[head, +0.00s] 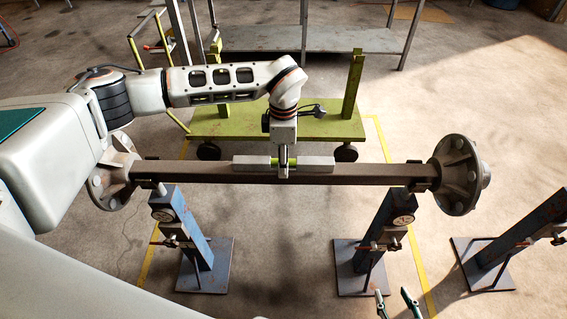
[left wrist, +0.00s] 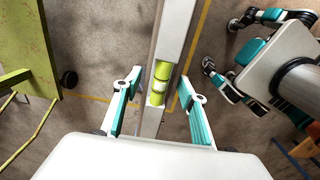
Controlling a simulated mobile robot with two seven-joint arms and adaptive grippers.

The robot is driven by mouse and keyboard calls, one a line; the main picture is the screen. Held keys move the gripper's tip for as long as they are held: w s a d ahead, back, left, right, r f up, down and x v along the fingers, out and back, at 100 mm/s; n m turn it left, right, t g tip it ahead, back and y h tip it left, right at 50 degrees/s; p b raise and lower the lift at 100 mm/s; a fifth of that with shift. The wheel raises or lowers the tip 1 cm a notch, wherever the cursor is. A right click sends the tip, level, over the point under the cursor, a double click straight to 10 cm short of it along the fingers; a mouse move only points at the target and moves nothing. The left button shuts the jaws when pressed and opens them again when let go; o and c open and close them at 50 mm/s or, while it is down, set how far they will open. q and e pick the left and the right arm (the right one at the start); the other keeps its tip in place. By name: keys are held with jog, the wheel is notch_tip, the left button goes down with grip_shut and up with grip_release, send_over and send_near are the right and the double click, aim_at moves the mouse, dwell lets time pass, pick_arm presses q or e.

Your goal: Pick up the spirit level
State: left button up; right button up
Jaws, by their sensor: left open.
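The spirit level (head: 312,163) is a pale grey bar lying along the top of the dark axle beam (head: 380,174), near its middle. It also shows in the left wrist view (left wrist: 174,40), with yellow-green vials at its middle. My left gripper (head: 284,163) is directly above the middle of the level, pointing down. In the left wrist view its teal fingers (left wrist: 159,84) stand apart, one on each side of the level, with visible gaps. My right gripper (head: 394,294) is at the bottom edge of the head view, its two teal fingertips apart and nothing between them.
Blue stands (head: 190,235) and (head: 372,240) carry the axle, which has a hub (head: 459,175) at each end. Another blue stand (head: 505,250) is at the right. A green trolley (head: 230,125) with posts stands behind the axle, and a grey bench (head: 345,38) behind it.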

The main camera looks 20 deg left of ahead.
pick_arm(q)
grip_shut()
jog(key=shift+r, duration=0.2)
